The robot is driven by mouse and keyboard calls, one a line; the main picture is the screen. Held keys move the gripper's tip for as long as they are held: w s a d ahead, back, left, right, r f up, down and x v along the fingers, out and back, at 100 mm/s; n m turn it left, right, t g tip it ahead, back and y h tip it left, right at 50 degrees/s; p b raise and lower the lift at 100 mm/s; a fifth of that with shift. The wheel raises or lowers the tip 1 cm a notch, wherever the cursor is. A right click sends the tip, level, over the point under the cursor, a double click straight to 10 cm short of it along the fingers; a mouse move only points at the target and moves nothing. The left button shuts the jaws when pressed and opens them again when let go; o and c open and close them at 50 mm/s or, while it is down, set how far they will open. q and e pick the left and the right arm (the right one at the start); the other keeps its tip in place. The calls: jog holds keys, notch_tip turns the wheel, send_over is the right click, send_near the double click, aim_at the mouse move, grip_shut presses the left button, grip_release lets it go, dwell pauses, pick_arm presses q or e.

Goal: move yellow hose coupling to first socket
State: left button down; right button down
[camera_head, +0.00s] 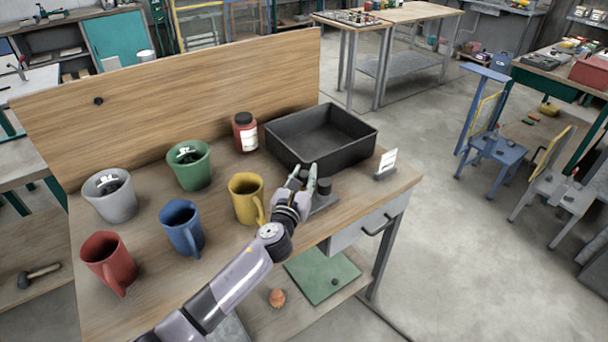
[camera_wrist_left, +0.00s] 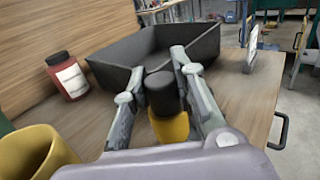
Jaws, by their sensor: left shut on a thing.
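My left gripper (camera_head: 303,178) is at the right part of the workbench, just in front of the black tray. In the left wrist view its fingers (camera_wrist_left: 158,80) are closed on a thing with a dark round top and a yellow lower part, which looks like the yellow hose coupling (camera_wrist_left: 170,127). In the head view the gripper mostly hides it. A small dark block with a round post (camera_head: 324,187) stands beside the gripper on the right; I cannot tell if it is the first socket. My right gripper is not in view.
A black tray (camera_head: 363,142) lies behind the gripper. A white card (camera_head: 387,161) stands near the right edge.

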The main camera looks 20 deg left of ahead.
pick_arm(q)
jog(key=shift+f+b, duration=0.95)
jog(key=shift+f, duration=0.25)
jog(key=c, duration=1.2)
grip_release()
jog(key=shift+c, duration=0.2)
jog(key=shift+f, duration=0.1)
jog(key=s, duration=1.2)
jog(key=shift+d, duration=0.1)
